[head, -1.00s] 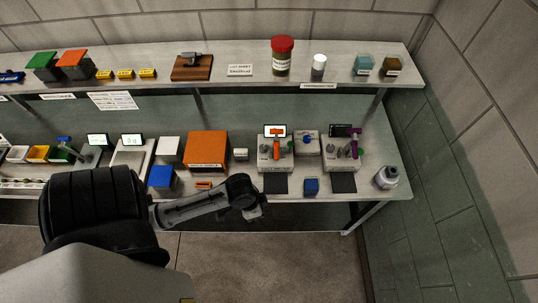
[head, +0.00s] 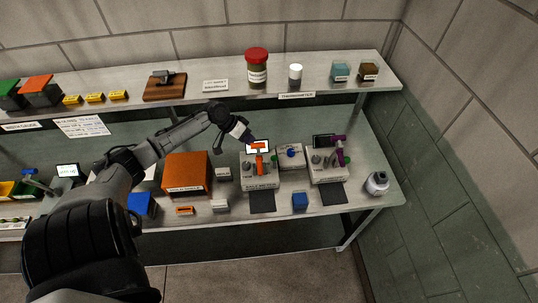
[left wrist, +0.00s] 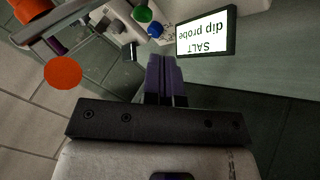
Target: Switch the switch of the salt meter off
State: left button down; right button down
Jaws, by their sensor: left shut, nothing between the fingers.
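The salt meter (head: 260,183) is a pale box on the bench with an orange probe (head: 260,165) and small knobs on it. Its lit screen (head: 257,146) stands at the back; in the left wrist view the screen (left wrist: 205,35) reads "SALT dip probe" upside down. My left gripper (head: 251,139) is just behind and above the screen's left corner. In the left wrist view its purple fingers (left wrist: 162,80) are shut together and empty, below the screen's left side. A green knob (left wrist: 143,14) and a blue knob (left wrist: 155,31) lie beyond them. I cannot make out the switch's position. My right gripper is not in view.
A similar meter with a purple probe (head: 338,150) stands to the right, with a small unit with a blue knob (head: 291,152) between. An orange box (head: 187,174) is left. The shelf (head: 210,98) runs close behind my gripper.

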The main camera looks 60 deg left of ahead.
aim_at(275, 162)
pick_arm(q)
jog(key=shift+w, duration=0.1)
jog(key=x, duration=0.8)
jog(key=shift+w+d+f, duration=0.1)
jog(key=shift+w+f, duration=0.05)
jog(key=shift+f, duration=0.05)
jog(key=shift+w+d+f, duration=0.2)
jog(key=shift+w+f, duration=0.2)
jog(key=shift+f, duration=0.2)
jog(key=shift+s+d+r+p, duration=0.15)
jog(key=shift+d+r+p, duration=0.2)
jog(key=shift+p, duration=0.3)
jog(key=shift+f, duration=0.15)
